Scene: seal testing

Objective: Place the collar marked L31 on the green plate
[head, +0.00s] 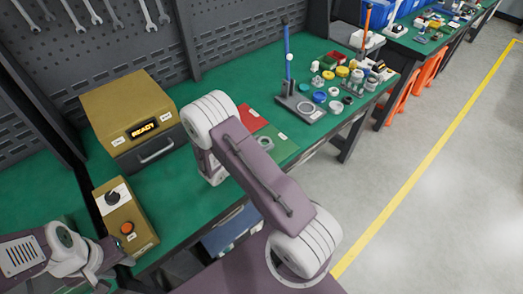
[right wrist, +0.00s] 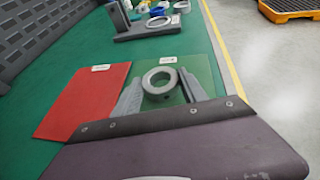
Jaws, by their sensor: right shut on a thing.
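A grey ring-shaped collar (right wrist: 160,80) sits between the two grey fingers of my right gripper (right wrist: 161,92), which is shut on it. No marking on the collar is readable. Behind and around it is the green plate (right wrist: 200,66); the collar is over this plate, but I cannot tell whether it touches. In the head view the collar (head: 266,143) shows over the green plate (head: 286,151), and my right arm hides the gripper. My left gripper (head: 112,256) is low at the left, away from the plates, and its opening is unclear.
A red plate (right wrist: 84,98) lies left of the green plate. A stand with an upright blue rod (head: 300,104) is beyond the plates, with several coloured rings and parts farther right. A box reading READY (head: 128,115) and a control box with an orange button (head: 124,215) stand left.

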